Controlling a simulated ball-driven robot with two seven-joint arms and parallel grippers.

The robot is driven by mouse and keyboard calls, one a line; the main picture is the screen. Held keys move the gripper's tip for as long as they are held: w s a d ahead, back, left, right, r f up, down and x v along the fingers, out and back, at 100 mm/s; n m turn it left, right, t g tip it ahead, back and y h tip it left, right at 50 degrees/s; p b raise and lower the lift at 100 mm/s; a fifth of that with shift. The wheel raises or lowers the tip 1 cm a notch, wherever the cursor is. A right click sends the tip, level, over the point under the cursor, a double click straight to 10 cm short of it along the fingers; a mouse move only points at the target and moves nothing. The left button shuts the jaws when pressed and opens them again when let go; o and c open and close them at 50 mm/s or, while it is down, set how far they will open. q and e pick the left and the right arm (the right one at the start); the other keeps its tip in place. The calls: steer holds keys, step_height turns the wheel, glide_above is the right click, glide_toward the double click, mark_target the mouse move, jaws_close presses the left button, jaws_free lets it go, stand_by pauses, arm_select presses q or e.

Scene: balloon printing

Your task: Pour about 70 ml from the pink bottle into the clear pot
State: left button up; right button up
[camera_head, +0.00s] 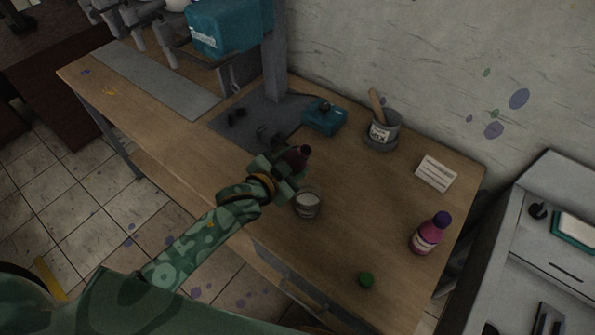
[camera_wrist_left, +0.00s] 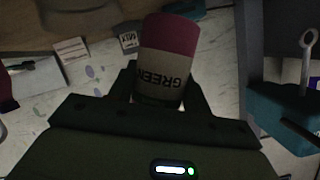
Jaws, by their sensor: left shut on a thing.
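My left gripper (camera_head: 285,172) is shut on a pink-red bottle (camera_head: 297,156) above the table. In the left wrist view this held bottle (camera_wrist_left: 168,60) has a pale label reading GREEN, upside down in the picture. The clear pot (camera_head: 307,203) stands on the table just right of and below the gripper in the head view, apart from the bottle. I cannot tell its contents or the bottle's exact tilt. A second pink bottle (camera_head: 426,238) with a purple cap stands upright at the right. My right gripper is not in view.
A labelled grey pot with a wooden stick (camera_head: 381,132), a teal box (camera_head: 325,118) and a white card (camera_head: 436,173) stand at the back. A teal machine (camera_head: 228,25) is at the back left. The wooden table (camera_head: 350,220) is clear between pot and capped bottle.

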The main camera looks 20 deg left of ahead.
arm_select(q)
steer(key=shift+w+a+f+m+t+y+b, duration=0.35)
steer(key=shift+m+b, duration=0.3)
steer(key=shift+b, duration=0.8)
steer(key=shift+w+a+f+m+t+y+b, duration=0.15)
steer(key=shift+a+m+y+b, duration=0.35)
steer(key=shift+b, duration=0.9)
steer(key=shift+a+r+m+h, duration=0.1)
steer(key=shift+r+m+h, duration=0.15)
steer(key=shift+r, duration=0.1)
steer(key=shift+a+m+t, duration=0.15)
steer(key=shift+m+t, duration=0.15)
steer(key=shift+f, duration=0.15)
steer(key=shift+a+m, duration=0.1)
steer(key=shift+m, duration=0.2)
steer(key=shift+w+a+f+m+t+y+b, duration=0.15)
steer(key=shift+f+m+t+y+b, duration=0.15)
steer(key=shift+m+y+b, duration=0.15)
